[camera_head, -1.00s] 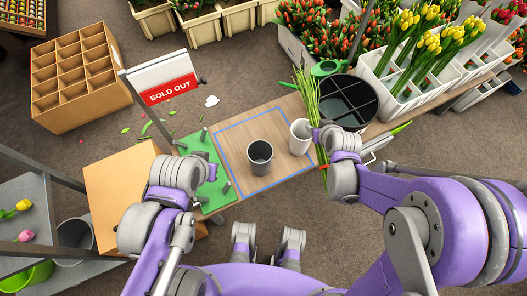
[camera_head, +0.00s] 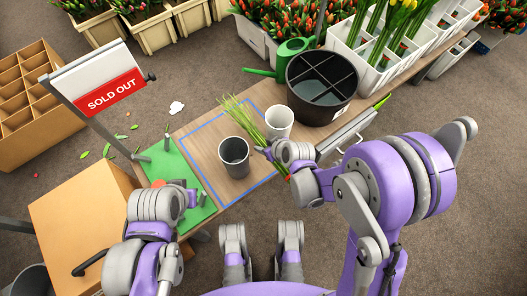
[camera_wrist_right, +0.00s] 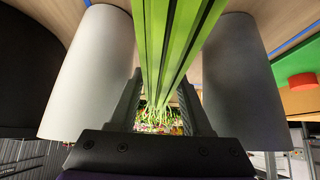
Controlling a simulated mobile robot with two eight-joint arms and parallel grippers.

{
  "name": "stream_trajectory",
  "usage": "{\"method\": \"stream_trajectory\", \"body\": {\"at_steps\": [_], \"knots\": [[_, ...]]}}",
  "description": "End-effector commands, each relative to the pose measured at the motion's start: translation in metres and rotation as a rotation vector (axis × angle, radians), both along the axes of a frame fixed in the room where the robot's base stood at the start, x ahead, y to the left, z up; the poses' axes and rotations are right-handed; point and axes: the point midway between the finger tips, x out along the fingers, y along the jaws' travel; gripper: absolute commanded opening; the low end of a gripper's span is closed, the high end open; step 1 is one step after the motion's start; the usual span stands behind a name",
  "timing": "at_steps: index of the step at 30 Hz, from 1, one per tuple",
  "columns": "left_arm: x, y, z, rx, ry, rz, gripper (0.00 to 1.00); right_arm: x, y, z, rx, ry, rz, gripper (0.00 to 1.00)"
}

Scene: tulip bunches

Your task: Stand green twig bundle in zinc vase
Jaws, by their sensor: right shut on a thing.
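The green twig bundle (camera_head: 243,120) is in my right gripper (camera_head: 268,152), which is shut around its stems. The bundle is tilted, its feathery tips toward the upper left and its lower end by my gripper. It passes between the dark grey zinc vase (camera_head: 234,152) and a white vase (camera_head: 278,121), outside both. The zinc vase stands upright and looks empty. In the right wrist view the green stems (camera_wrist_right: 175,45) run between the fingers, with the zinc vase (camera_wrist_right: 238,85) on the right. My left gripper (camera_head: 188,196) is over the green mat; its fingers are unclear.
A blue outline marks the wooden table (camera_head: 208,150) around the zinc vase. A black divided bucket (camera_head: 322,88) and green watering can (camera_head: 285,60) stand behind right. The green mat (camera_head: 172,170) has short posts. A sold-out sign (camera_head: 112,92) rises at left, by a cardboard box (camera_head: 80,220).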

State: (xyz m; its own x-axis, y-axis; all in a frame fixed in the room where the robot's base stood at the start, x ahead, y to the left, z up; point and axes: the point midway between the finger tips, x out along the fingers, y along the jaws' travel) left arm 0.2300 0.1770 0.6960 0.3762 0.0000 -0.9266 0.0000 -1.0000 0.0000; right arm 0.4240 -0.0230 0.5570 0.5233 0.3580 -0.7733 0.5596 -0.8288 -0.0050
Motion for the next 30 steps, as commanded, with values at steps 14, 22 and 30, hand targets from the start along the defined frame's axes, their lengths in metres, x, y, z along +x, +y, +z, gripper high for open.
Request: {"method": "stream_trajectory", "body": {"at_steps": [14, 22, 30], "knots": [[0.003, 0.0, -0.021, 0.0, 0.006, 0.0, 0.0, 0.001, 0.0, -0.053, -0.001, 0.0, -0.001, 0.0], [0.003, 0.0, -0.021, 0.0, 0.006, 0.0, 0.0, 0.0, 0.0, -0.055, 0.0, -0.001, -0.001, 0.0], [0.003, 0.0, -0.025, 0.0, 0.007, 0.0, 0.0, 0.0, 0.0, -0.059, -0.001, 0.0, -0.001, 0.61]]}}
